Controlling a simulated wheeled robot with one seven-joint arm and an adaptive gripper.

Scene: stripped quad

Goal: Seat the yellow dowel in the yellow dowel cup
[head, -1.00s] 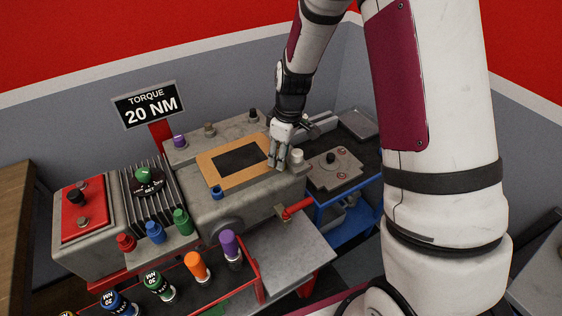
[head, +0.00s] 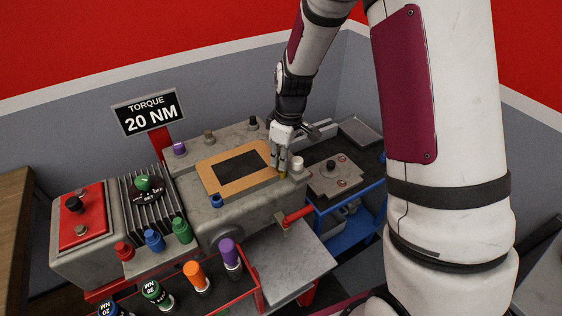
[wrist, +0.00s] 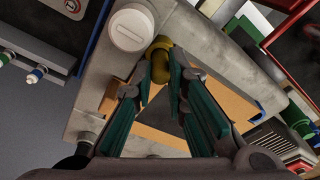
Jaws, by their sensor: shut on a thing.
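My gripper (head: 279,167) is low over the front right corner of the grey machine block, pointing down. In the wrist view my gripper (wrist: 160,68) is shut on the yellow dowel (wrist: 158,72), which sits between the fingertips. The yellow dowel cup (wrist: 162,42) appears as a darker yellow rim right by the dowel's far end. In the head view only a small yellow patch shows under the fingertips, and I cannot tell dowel from cup there. Whether the dowel is inside the cup or just above it is hidden.
A white round cap (head: 298,162) stands close to the right of my fingers. A tan-framed dark panel (head: 238,165) lies to the left, with a blue cup (head: 216,201) at its near corner. Purple (head: 229,252) and orange (head: 196,276) handled tools stand in the front rack.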

